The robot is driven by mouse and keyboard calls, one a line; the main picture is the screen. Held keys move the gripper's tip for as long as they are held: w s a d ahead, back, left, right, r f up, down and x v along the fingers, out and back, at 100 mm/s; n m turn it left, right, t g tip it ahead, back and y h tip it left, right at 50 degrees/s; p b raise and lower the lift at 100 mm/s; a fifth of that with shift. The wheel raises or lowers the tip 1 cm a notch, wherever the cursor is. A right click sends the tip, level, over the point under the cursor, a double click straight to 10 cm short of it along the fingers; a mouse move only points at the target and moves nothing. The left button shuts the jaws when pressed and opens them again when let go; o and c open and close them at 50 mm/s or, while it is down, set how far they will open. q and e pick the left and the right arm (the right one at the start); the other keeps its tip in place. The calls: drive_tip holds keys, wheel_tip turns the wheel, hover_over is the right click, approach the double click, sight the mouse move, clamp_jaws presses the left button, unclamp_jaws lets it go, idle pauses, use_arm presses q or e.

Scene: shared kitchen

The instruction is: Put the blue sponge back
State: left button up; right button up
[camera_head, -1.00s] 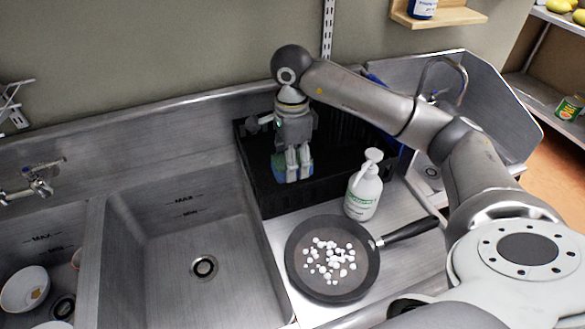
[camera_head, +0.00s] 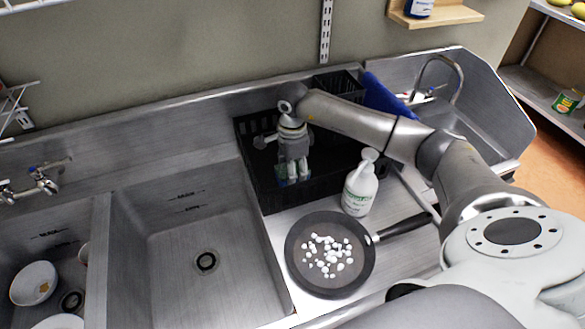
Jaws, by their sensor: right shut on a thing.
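The blue sponge (camera_head: 281,173) shows as a small blue-green patch between and beside the fingers of my right gripper (camera_head: 292,175). My right gripper points down and is shut on the sponge. It is low over the left part of the black rack (camera_head: 272,201), inside its outline. Most of the sponge is hidden by the fingers, and I cannot tell whether it touches the rack floor. My left gripper is not in view.
A white pump bottle (camera_head: 359,190) stands right of the gripper, before the rack. A frying pan (camera_head: 296,276) with white pieces sits in front. The sink basin (camera_head: 165,270) at left is empty. A blue panel (camera_head: 383,98) stands behind my arm.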

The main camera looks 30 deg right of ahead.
drive_tip(key=shift+f, duration=0.2)
drive_tip(key=o, duration=0.7)
drive_tip(key=shift+r, duration=0.1)
drive_tip(key=shift+o, duration=0.2)
drive_tip(key=shift+r, duration=0.15)
wheel_tip(320, 180, up, 12)
drive_tip(key=b, duration=0.3)
